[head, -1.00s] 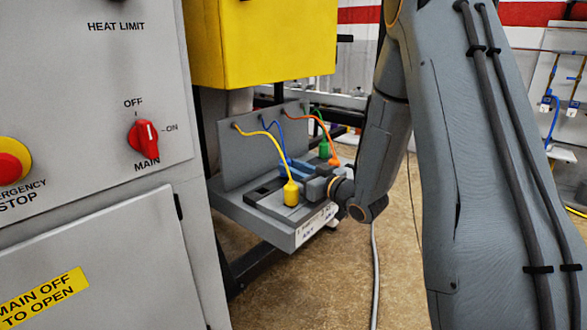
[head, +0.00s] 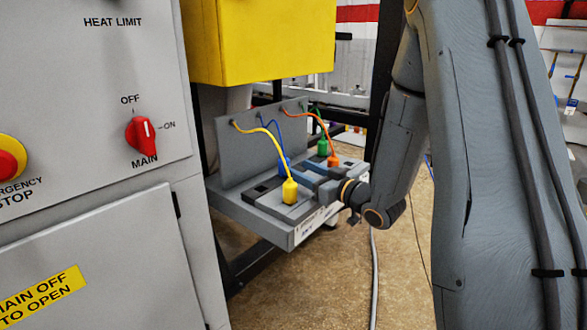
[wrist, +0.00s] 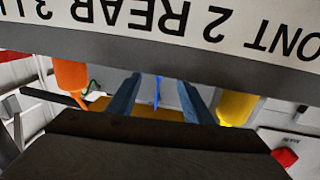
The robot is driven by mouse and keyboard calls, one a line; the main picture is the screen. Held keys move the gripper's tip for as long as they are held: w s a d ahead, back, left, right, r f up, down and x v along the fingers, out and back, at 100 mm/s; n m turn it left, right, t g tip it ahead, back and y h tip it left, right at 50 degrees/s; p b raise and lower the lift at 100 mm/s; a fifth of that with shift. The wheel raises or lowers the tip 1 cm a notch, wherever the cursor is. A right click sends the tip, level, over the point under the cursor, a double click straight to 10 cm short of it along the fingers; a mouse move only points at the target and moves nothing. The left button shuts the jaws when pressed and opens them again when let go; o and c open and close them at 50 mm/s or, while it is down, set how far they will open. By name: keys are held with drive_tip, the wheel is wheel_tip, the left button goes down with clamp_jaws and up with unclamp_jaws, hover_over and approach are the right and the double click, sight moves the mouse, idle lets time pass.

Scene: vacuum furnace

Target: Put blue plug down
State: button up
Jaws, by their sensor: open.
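The blue plug (head: 284,166) stands on the grey panel shelf (head: 268,226), its blue cable running up to the back plate. My gripper (head: 312,173) is at the shelf's front side, to the right of the blue plug, with its fingers pointing toward it. In the wrist view, the two blue-grey fingers (wrist: 160,98) are apart, with a thin blue strip, seemingly the cable, visible between them. The gripper is open and apart from the plug.
A yellow plug (head: 290,191) stands in front; an orange plug (head: 333,160) and a green plug (head: 322,147) stand farther back. In the wrist view the orange plug (wrist: 72,78) and yellow plug (wrist: 236,106) flank the fingers. A yellow box (head: 262,40) hangs above.

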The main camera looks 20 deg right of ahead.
drive_tip(key=v, duration=0.7)
drive_tip(key=shift+s+d+b, duration=0.15)
drive_tip(key=shift+s+b, duration=0.05)
drive_tip(key=shift+b, duration=0.1)
